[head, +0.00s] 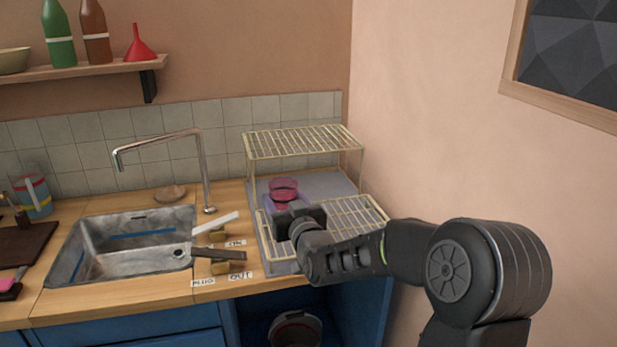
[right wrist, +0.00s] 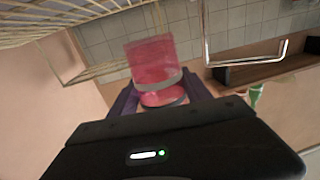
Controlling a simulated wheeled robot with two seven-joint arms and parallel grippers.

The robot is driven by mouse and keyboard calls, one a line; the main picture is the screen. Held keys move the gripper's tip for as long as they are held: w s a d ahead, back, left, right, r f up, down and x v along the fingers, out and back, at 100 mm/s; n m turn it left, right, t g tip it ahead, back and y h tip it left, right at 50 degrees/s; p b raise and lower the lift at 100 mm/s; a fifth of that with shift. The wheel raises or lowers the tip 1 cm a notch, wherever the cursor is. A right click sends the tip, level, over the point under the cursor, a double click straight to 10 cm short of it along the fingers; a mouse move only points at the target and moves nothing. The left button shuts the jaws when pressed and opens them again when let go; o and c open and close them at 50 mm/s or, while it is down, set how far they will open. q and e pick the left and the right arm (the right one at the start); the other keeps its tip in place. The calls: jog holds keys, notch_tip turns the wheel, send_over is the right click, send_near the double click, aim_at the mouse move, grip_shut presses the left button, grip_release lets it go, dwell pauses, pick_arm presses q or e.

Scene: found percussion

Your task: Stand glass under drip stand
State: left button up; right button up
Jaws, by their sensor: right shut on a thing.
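A translucent pink-red glass (head: 284,185) is gripped by my right gripper (head: 282,204), whose purple fingers close on either side of it. In the right wrist view the glass (right wrist: 150,58) stands up between the fingers (right wrist: 160,97), with pale bands around it. The drip stand is a cream wire rack (head: 305,142) with a raised upper shelf and a lower wire section in front. In the head view the glass appears below the upper shelf's front edge; how far beneath it is, I cannot tell. My right gripper hides the glass's lower part. My left gripper is not in view.
A grey tray (head: 325,184) lies under the rack on the wooden counter. A sink (head: 125,250) with a tall tap (head: 205,175) is at left. Labelled levers (head: 218,253) stand between sink and rack. A pink wall bounds the right side.

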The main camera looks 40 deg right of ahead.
pick_arm(q)
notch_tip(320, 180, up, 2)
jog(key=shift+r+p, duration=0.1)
jog(key=shift+p, duration=0.75)
pick_arm(e)
jog(key=s+a+f+n+y, duration=0.1)
jog(key=s+a+f+y, duration=0.1)
jog(key=a, duration=0.7)
jog(key=s+a+f+n+y, duration=0.1)
jog(key=s+a+f, duration=0.3)
jog(key=a, duration=0.6)
jog(key=shift+s+a+f+n+y, duration=0.15)
jog(key=shift+a+f+n+y, duration=0.1)
jog(key=shift+f+n+y, duration=0.35)
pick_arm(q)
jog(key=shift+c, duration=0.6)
pick_arm(e)
jog(key=shift+f, duration=0.1)
